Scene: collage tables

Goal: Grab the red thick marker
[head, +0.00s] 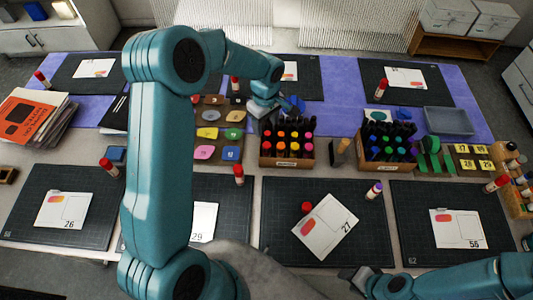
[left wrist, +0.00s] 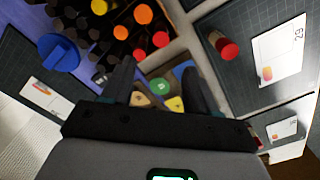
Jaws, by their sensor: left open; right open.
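A wooden box (head: 287,163) of thick dark markers with red, orange, yellow and pink caps stands near the middle of the table. My right gripper (head: 360,280) is open at the front of the table, away from the box.
A second box (head: 387,161) of cool-coloured markers stands to the right. A blue round object (head: 295,104) lies behind the first box. A tray of coloured pieces (head: 218,132) is left of it. Red-capped sticks (head: 239,174) and cutting mats surround them.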

